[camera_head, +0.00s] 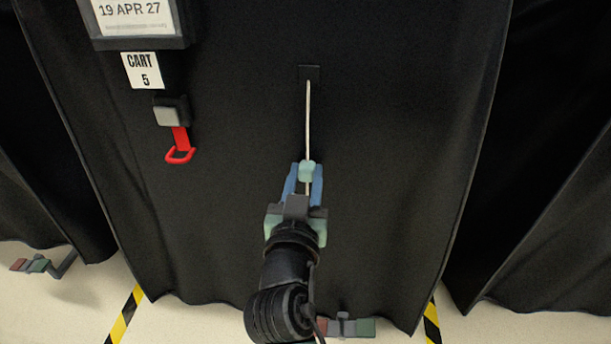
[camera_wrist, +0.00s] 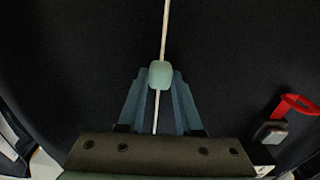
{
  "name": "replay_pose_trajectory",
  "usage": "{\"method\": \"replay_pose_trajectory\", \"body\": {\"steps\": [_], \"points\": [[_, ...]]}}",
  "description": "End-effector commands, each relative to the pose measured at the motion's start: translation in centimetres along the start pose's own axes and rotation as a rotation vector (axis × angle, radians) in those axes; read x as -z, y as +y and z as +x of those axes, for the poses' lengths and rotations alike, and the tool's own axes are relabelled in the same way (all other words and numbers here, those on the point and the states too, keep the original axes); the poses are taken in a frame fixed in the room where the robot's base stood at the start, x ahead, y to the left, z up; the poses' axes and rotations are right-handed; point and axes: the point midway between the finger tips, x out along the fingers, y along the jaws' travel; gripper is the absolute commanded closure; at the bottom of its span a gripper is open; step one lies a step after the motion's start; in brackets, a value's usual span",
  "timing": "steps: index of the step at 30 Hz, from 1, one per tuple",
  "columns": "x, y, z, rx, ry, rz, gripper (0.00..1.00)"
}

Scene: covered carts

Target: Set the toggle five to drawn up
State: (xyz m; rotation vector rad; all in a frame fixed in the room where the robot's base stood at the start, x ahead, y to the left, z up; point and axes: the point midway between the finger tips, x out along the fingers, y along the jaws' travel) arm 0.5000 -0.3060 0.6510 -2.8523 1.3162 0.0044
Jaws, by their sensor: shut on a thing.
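The toggle (camera_head: 307,170) is a small pale green bead on a thin white cord (camera_head: 308,120). The cord hangs from a dark plate (camera_head: 309,73) on the black cover (camera_head: 400,130) of the cart labelled 5 (camera_head: 142,70). My gripper (camera_head: 306,178) is shut on the toggle, with a blue finger on each side. In the wrist view the toggle (camera_wrist: 160,74) sits between the fingertips. The cord runs on above it and a length shows below it. The toggle is well below the plate. The lower cord end is hidden by my gripper.
A grey buckle (camera_head: 168,115) with a red pull loop (camera_head: 180,155) hangs left of the cord. A red and green pedal (camera_head: 343,327) shows at the cover's bottom edge. Other covered carts stand left and right. The cover around the cord is clear.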

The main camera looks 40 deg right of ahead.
Motion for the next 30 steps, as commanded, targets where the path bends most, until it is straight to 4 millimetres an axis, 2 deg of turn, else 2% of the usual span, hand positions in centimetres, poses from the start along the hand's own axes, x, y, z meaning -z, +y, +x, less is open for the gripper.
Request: {"method": "replay_pose_trajectory", "body": {"steps": [1, 6, 9, 20, 21, 26, 30], "points": [[2.0, -0.1, -0.1, 0.002, 0.003, 0.001, 1.0], [5.1, -0.1, 0.0, 0.002, 0.005, 0.003, 1.0], [6.3, -0.1, 0.0, 0.002, 0.005, 0.001, 1.0], [6.5, 0.0, 0.0, 0.001, 0.006, 0.001, 1.0], [6.5, 0.0, 0.0, 0.001, 0.006, 0.001, 0.65], [6.4, 0.0, 0.0, 0.001, 0.005, 0.001, 0.36], [6.4, 0.0, 0.0, 0.001, 0.003, 0.001, 0.35]]}}
